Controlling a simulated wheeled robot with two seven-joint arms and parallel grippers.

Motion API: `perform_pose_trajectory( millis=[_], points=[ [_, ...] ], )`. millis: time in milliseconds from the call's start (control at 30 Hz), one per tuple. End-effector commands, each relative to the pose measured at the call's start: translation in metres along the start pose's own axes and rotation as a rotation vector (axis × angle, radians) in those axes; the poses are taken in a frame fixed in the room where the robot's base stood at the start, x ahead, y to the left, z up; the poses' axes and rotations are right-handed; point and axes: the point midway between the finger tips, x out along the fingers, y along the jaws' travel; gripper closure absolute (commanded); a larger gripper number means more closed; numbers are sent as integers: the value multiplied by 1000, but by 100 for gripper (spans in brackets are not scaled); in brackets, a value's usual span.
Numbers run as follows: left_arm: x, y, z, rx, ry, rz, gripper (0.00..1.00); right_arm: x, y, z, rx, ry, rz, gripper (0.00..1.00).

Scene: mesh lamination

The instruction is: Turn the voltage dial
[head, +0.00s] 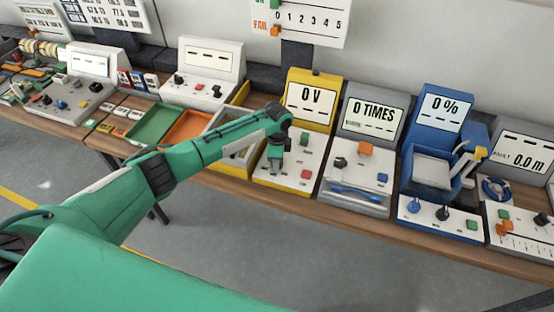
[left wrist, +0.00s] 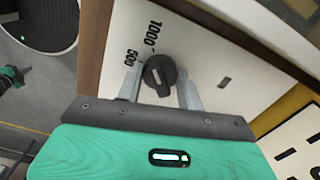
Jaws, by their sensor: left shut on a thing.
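The voltage tester is a yellow-backed unit with a white sloped panel (head: 305,158) and a screen (head: 311,101) reading "0 V". In the left wrist view its voltage dial (left wrist: 159,72) is a black round knob with a raised ridge, beside the printed marks "500" and "1000". My left gripper (head: 275,163) reaches down onto the left part of this panel and hides the dial in the head view. In the left wrist view the two grey fingers of the gripper (left wrist: 160,88) stand on either side of the dial, shut on it. My right gripper does not show.
Green (head: 303,138) and red (head: 305,174) buttons sit right of my gripper on the panel. A grey "0 TIMES" unit (head: 372,113) stands to the right, then a blue "0 %" unit (head: 440,107). Green (head: 152,124) and orange (head: 190,127) trays lie left.

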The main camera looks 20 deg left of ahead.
Motion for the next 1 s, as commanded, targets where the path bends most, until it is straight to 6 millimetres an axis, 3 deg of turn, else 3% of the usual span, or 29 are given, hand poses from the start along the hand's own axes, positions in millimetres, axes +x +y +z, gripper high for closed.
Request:
perform_pose_trajectory(
  millis=[467,500,600,1000],
  points=[
    [-2,-1,0,17,2,-3,85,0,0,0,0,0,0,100],
    [-2,-1,0,17,2,-3,61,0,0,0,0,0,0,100],
    [-1,-1,0,17,1,-3,41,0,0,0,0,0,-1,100],
    [-7,-1,-1,17,2,-3,41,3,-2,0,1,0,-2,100]
  ],
)
